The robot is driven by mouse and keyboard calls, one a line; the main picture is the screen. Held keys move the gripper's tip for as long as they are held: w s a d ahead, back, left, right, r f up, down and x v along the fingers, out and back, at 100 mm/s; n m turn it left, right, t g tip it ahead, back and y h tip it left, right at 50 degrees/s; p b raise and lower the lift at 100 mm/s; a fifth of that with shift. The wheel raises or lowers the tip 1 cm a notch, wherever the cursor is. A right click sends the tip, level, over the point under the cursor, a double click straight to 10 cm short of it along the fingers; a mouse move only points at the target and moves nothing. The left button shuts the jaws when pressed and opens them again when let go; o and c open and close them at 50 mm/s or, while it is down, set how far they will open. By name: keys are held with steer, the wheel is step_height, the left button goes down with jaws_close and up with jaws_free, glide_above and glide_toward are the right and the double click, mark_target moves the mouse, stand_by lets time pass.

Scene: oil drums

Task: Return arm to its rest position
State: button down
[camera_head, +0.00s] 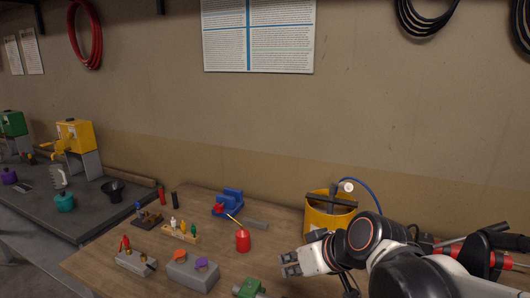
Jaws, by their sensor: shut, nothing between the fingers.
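My gripper (291,265) is at the lower middle right of the head view, above the wooden table. It is shut with nothing between its fingers. My arm reaches in from the lower right corner, with its dark links in front of the table's right part. The gripper is to the right of a small red oil can (243,240) and apart from it. A yellow bucket (328,215) with a dark pump and blue hose stands just behind my arm, which hides part of it.
The wooden table (95,262) also holds a blue vise-like tool (228,203), small bottles on a rack (181,235), grey blocks (193,272) and a green item (249,287). A dark bench (85,215) with yellow and green machines stands left. The wall is behind.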

steer(key=s+d+f+m+h, duration=0.1)
steer(key=s+d+m+h, duration=0.4)
steer(key=s+d, duration=0.7)
steer(key=d, duration=0.2)
steer(key=shift+d+f+h, duration=0.3)
stand_by(2.0)
